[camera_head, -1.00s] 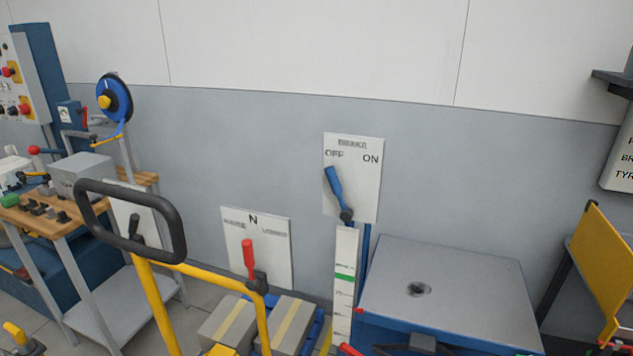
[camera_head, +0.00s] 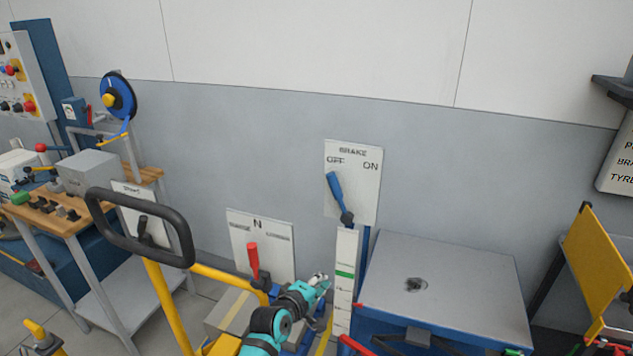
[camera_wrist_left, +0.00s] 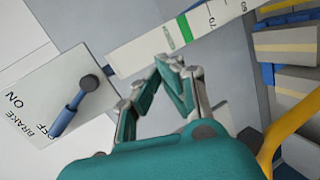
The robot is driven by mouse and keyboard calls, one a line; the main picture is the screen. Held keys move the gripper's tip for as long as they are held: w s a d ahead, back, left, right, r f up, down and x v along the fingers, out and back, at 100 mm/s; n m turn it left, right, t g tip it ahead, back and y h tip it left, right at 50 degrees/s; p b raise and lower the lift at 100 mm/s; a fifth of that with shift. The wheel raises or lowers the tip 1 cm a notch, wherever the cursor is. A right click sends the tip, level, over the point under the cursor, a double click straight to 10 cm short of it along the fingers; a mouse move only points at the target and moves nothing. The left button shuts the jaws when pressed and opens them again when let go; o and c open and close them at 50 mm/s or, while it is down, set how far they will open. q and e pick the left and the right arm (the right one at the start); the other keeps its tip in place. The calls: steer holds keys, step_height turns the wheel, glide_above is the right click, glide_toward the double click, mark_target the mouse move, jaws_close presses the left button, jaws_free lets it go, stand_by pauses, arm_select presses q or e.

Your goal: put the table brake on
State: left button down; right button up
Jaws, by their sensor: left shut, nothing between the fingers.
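The blue brake lever (camera_head: 337,192) stands on a white panel (camera_head: 362,185) marked BRAKE, OFF and ON. Its handle leans up to the left, with its tip under OFF. In the left wrist view the lever (camera_wrist_left: 75,107) shows at the left, clear of my fingers. My left gripper (camera_head: 322,281) is below and a little left of the lever in the head view, beside the white scale post. It is shut and empty; its fingers (camera_wrist_left: 172,62) also show in the left wrist view. My right gripper is not in view.
A white scale post (camera_head: 344,285) with a green band stands below the brake panel. The blue table (camera_head: 450,280) with a grey top is right of it. A red lever (camera_head: 253,260) on the N panel and a yellow-framed cart handle (camera_head: 140,240) stand left.

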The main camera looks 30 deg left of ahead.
mark_target(339, 197)
arm_select(q)
steer(key=a+r+n+t+y, duration=0.1)
steer(key=a+r+n+t, duration=0.1)
steer(key=r, duration=0.7)
steer(key=a+r+n+t+y+p, duration=0.1)
steer(key=a+r+n, duration=0.3)
steer(key=r, duration=0.6)
steer(key=shift+w+a+n+t, duration=0.15)
steer(key=shift+w+n+t, duration=0.25)
steer(key=shift+n, duration=0.1)
steer(key=w+a+p, duration=0.1)
steer(key=w+a, duration=0.1)
steer(key=w, duration=0.7)
steer(key=shift+w, duration=0.4)
steer(key=shift+w+d, duration=0.1)
